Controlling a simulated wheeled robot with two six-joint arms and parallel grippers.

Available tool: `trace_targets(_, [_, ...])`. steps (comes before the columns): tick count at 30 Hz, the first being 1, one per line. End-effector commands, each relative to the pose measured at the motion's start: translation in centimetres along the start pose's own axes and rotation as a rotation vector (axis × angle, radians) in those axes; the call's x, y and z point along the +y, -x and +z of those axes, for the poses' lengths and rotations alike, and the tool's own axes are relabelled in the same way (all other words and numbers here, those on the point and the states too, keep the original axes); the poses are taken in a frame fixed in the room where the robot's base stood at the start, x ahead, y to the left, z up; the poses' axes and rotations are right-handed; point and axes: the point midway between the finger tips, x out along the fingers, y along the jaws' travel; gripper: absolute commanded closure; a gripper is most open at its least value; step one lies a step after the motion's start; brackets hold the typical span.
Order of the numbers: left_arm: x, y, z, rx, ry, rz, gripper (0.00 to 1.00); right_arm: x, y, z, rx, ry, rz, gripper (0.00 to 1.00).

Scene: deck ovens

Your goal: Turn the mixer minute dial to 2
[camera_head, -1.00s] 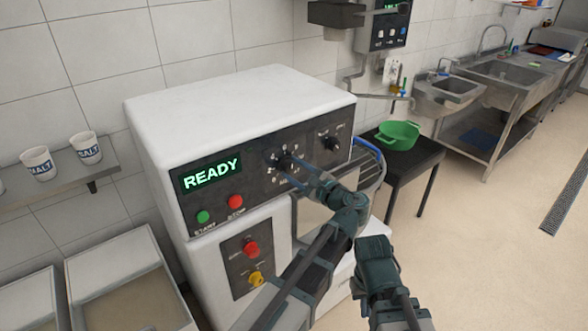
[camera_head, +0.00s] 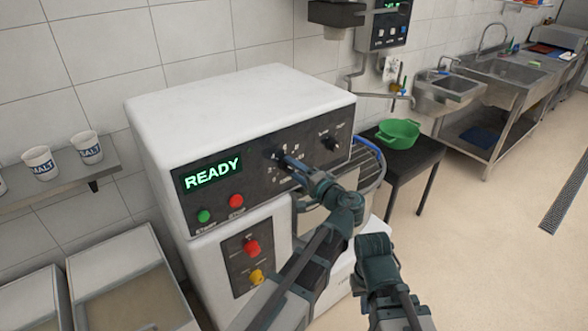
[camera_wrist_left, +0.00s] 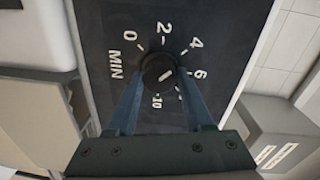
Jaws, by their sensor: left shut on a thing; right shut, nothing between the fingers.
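The mixer minute dial (camera_wrist_left: 158,73) is a round black knob on the dark panel, in the middle of the left wrist view, marked MIN with numbers from 0 to 10. A white line on its face runs slantwise; I cannot tell surely which number it points at. My left gripper (camera_wrist_left: 156,82) is shut on the dial, one finger on each side. In the head view my left gripper (camera_head: 286,160) covers part of the dial and its scale. My right gripper (camera_head: 374,243) is below and right of it, apart from the panel, shut and empty.
The white mixer (camera_head: 240,105) has a green READY display (camera_head: 212,173), green (camera_head: 204,216) and red (camera_head: 237,201) buttons, and a second knob (camera_head: 331,143) right of the dial. A wire guard (camera_head: 369,165) and a green bowl (camera_head: 398,134) on a black table stand to the right.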

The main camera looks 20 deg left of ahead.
Motion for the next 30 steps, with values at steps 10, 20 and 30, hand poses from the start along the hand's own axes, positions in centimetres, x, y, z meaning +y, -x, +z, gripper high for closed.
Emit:
trace_targets(10, [0.13, 0.05, 0.25, 0.022, 0.325, 0.008, 1.0, -0.02, -0.15, -0.01, 0.0, 0.0, 0.0, 1.0])
trace_targets(20, [0.15, 0.06, 0.33, 0.039, 0.582, 0.012, 1.0, -0.04, -0.36, -0.02, 0.0, 0.0, 0.0, 1.0])
trace_targets(30, [0.16, 0.06, 0.35, 0.05, 0.729, 0.014, 1.0, -0.05, -0.5, -0.03, 0.0, 0.0, 0.0, 1.0])
